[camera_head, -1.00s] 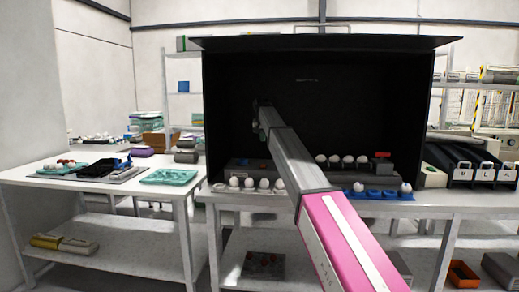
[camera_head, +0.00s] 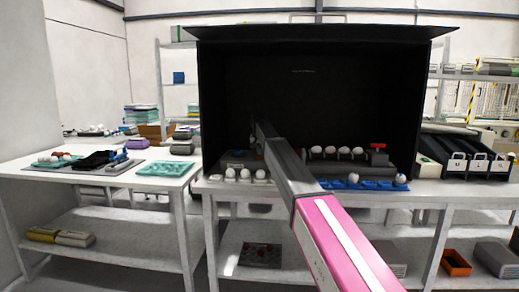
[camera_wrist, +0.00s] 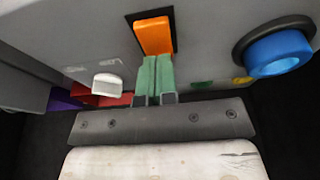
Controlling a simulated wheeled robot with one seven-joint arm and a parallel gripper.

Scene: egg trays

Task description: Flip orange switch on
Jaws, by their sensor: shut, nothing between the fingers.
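The orange switch (camera_wrist: 155,36) is a rocker in a dark frame on a grey panel, at the top middle of the wrist view. My gripper (camera_wrist: 154,62) has its two green fingertips together, with nothing between them. The tips are right at the lower edge of the orange switch; I cannot tell if they touch it. In the head view my arm reaches into the black box (camera_head: 310,90), and the gripper end is lost in its dark inside. The switch cannot be made out there.
A blue round knob (camera_wrist: 276,52) is right of the switch, and a white lever (camera_wrist: 107,84) is at lower left. In the head view, a blue egg tray (camera_head: 362,184) and several white eggs (camera_head: 337,151) are at the box's front. A table (camera_head: 60,188) with trays stands left.

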